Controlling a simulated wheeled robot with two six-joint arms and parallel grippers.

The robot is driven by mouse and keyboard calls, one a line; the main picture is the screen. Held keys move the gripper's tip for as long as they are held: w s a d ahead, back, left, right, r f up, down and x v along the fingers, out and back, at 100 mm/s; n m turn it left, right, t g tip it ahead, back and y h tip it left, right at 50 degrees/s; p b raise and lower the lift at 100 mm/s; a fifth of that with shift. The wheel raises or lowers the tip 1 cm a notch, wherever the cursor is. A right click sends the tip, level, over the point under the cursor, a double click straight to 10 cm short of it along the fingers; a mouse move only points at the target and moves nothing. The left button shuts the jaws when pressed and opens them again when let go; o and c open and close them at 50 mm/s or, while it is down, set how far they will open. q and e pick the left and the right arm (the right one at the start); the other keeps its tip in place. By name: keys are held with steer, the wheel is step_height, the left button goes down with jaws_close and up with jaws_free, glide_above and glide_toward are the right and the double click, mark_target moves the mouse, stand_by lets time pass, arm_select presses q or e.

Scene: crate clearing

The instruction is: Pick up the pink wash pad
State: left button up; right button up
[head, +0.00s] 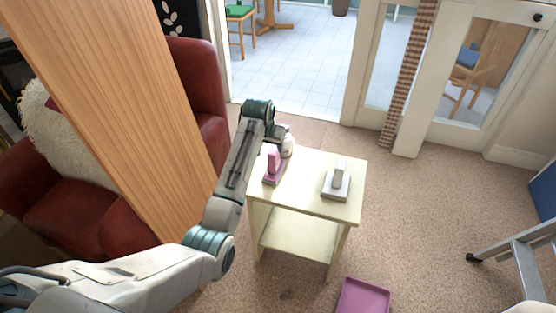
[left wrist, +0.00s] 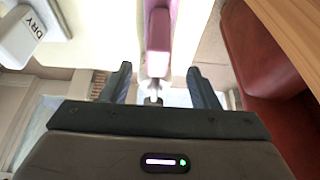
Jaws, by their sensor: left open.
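The pink wash pad (head: 271,168) stands on the left part of the small cream table (head: 310,199), with its upright handle on top. In the left wrist view the pink pad (left wrist: 158,30) lies ahead of the gap between my fingers, and part of it is out of frame. My left gripper (head: 284,133) is above the table's back left corner, beyond the pad. In the wrist view its fingers (left wrist: 160,80) are apart with nothing clasped between them. My right gripper is not in view.
A white pad with a grey handle (head: 337,182) sits on the table's right; its "DRY" label shows in the wrist view (left wrist: 33,28). A small white object (head: 288,148) is near my gripper. A pink tray (head: 363,297) lies on the floor. A wooden panel (head: 125,90) stands left.

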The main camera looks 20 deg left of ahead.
mark_target(272, 151)
arm_select(q)
steer(key=x, duration=0.3)
steer(key=shift+f, duration=0.25)
steer(key=x, duration=0.4)
steer(key=shift+w+d+f, duration=0.15)
steer(key=shift+w+f, duration=0.1)
steer(key=shift+f, duration=0.05)
steer(key=shift+w+f, duration=0.1)
steer(key=shift+f, duration=0.15)
jaws_close()
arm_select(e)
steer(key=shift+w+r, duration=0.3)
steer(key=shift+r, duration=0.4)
